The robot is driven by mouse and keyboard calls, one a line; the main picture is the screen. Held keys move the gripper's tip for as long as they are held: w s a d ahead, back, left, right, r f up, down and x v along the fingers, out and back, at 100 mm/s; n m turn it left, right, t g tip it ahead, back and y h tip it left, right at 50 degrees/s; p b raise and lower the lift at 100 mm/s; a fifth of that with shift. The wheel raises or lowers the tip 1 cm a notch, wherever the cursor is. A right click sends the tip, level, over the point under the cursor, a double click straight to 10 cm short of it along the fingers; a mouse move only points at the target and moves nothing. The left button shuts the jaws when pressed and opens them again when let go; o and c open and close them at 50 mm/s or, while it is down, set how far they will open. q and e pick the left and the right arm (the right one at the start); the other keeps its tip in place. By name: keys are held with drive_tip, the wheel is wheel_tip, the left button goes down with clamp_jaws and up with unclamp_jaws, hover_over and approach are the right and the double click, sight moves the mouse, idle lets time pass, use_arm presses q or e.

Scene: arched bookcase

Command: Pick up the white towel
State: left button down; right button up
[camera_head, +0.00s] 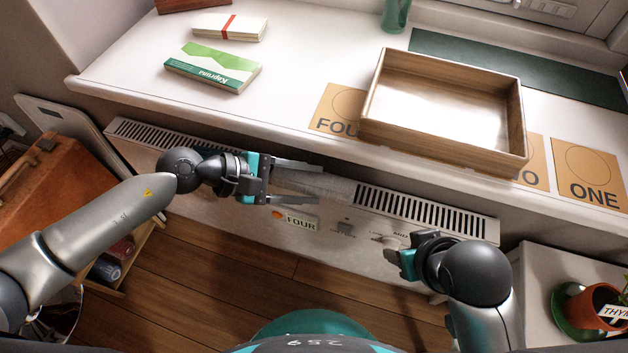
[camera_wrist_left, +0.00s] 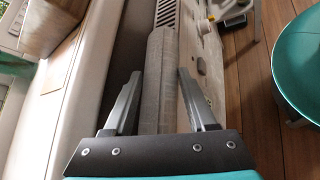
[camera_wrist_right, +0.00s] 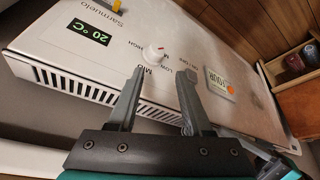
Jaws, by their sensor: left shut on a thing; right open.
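The white towel (camera_head: 328,186), light greyish in this light, lies draped over the top of the white radiator (camera_head: 222,196) below the sill. It also shows in the left wrist view (camera_wrist_left: 158,62), running between the fingers. My left gripper (camera_head: 308,184) is shut on the towel, one finger on each side of it, at the radiator's top edge. The fingers stand well apart across the cloth. My right gripper (camera_head: 398,262) is in front of the radiator's right part, apart from the towel. In the right wrist view its fingers (camera_wrist_right: 161,74) are open and empty.
The white sill (camera_head: 300,75) overhangs the radiator from behind. On it are a wooden tray (camera_head: 440,150), a green-white box (camera_head: 212,67) and lettered cards (camera_head: 588,172). A potted plant (camera_head: 592,303) stands right; an orange-brown case (camera_head: 50,190) stands left.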

sight(304, 191)
use_arm(q)
drive_tip(key=shift+s+r, duration=0.1)
idle(0.5)
drive_tip(key=shift+a+r, duration=0.1)
drive_tip(key=shift+s+r+p, duration=0.2)
drive_tip(key=shift+p, duration=0.2)
drive_tip(key=shift+r, duration=0.25)
wheel_tip(304, 191, up, 5)
drive_tip(key=p, duration=0.3)
drive_tip(key=shift+f, duration=0.1)
drive_tip(key=s+a+p, duration=0.1)
drive_tip(key=s+a, duration=0.2)
drive_tip(key=s, duration=0.6)
drive_tip(key=s+a+p, duration=0.1)
drive_tip(key=s+a, duration=0.2)
drive_tip(key=s, duration=0.6)
drive_tip(key=shift+s+r, duration=0.2)
drive_tip(key=shift+r, duration=0.25)
use_arm(e)
wheel_tip(304, 191, down, 12)
drive_tip(key=s+g, duration=0.2)
drive_tip(key=shift+s+d, duration=0.15)
drive_tip(key=shift+s, duration=0.05)
